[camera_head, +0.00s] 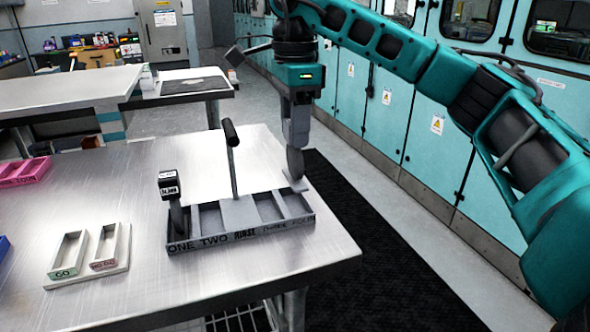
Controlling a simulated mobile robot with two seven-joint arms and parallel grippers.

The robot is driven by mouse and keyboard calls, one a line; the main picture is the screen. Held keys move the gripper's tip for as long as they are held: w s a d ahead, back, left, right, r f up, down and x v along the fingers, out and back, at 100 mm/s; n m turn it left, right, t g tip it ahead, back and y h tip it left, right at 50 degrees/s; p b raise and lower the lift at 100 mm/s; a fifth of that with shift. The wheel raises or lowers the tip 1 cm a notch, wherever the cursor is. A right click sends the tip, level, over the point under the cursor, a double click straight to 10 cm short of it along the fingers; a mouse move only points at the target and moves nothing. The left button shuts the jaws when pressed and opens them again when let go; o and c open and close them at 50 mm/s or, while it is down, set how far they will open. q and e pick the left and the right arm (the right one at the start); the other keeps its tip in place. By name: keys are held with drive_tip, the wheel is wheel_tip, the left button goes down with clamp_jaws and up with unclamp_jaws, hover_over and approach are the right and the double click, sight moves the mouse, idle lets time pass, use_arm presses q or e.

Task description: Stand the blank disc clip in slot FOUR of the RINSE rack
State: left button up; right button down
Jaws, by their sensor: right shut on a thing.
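The RINSE rack (240,236) is a grey tray with slots in a row, marked ONE, TWO, THREE and FOUR along its front, on the metal table. My right gripper (296,150) comes down over the right end of the rack, at slot FOUR. It is shut on a grey piece, the blank disc clip (296,183), whose flat lower part shows under the jaws at the back of slot FOUR. Its top is hidden by the gripper. I cannot tell whether it touches the slot floor. My left gripper is not in view.
A black-headed clip with a white label (168,186) stands in slot ONE. An upright handle with a black grip (230,133) rises from the rack's middle. A small tray with two bins (128,262) sits left. The table's right edge is close to the rack.

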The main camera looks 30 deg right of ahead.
sight(295, 158)
drive_tip(key=shift+f+b, duration=0.35)
drive_tip(key=shift+f, duration=2.6)
drive_tip(key=shift+f, duration=0.1)
drive_tip(key=shift+f, duration=0.15)
drive_tip(key=c, duration=0.6)
unclamp_jaws()
